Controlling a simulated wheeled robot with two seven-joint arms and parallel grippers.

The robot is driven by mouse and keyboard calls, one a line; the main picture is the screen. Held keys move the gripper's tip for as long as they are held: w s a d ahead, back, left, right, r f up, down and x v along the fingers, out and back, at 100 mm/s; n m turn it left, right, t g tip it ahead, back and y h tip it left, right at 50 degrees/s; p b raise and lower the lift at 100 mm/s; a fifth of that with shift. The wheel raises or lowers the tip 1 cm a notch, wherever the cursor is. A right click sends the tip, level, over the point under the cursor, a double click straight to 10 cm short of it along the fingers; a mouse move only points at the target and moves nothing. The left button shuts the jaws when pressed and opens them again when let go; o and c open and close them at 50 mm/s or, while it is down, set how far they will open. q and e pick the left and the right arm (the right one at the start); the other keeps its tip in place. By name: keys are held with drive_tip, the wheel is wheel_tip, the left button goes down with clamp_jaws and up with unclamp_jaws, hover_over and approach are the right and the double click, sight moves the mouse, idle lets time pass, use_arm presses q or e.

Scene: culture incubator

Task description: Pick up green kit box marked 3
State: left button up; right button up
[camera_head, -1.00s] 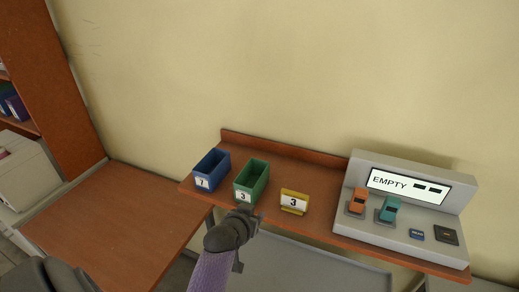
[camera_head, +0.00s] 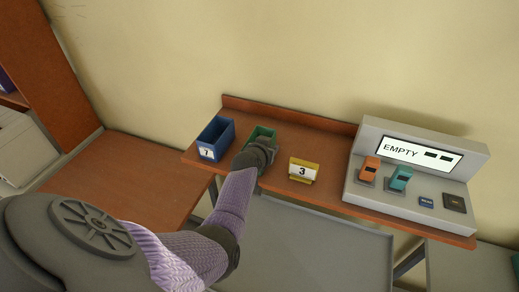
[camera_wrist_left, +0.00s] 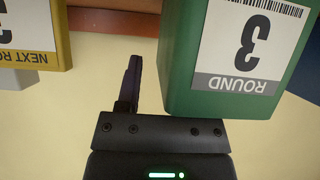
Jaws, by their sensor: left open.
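The green kit box (camera_head: 263,131) stands on the brown shelf, right of the blue box. My left gripper (camera_head: 258,152) covers its front in the head view. In the left wrist view the box (camera_wrist_left: 180,60) is upside down, with a white label reading 3 and ROUND. One dark finger (camera_wrist_left: 131,85) of my left gripper is just left of the box wall there. The other finger is hidden, apparently by the box. The gripper is open; I cannot tell whether it touches the box. My right gripper is not in view.
A blue box marked 7 (camera_head: 215,140) stands left of the green one. A yellow sign marked 3 (camera_head: 303,170) is close on its right. A grey console reading EMPTY (camera_head: 422,168) fills the shelf's right end. The shelf (camera_head: 330,145) has bare room behind the sign.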

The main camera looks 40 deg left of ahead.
use_arm(q)
drive_tip(key=shift+c, duration=0.3)
clamp_jaws()
idle(1.1)
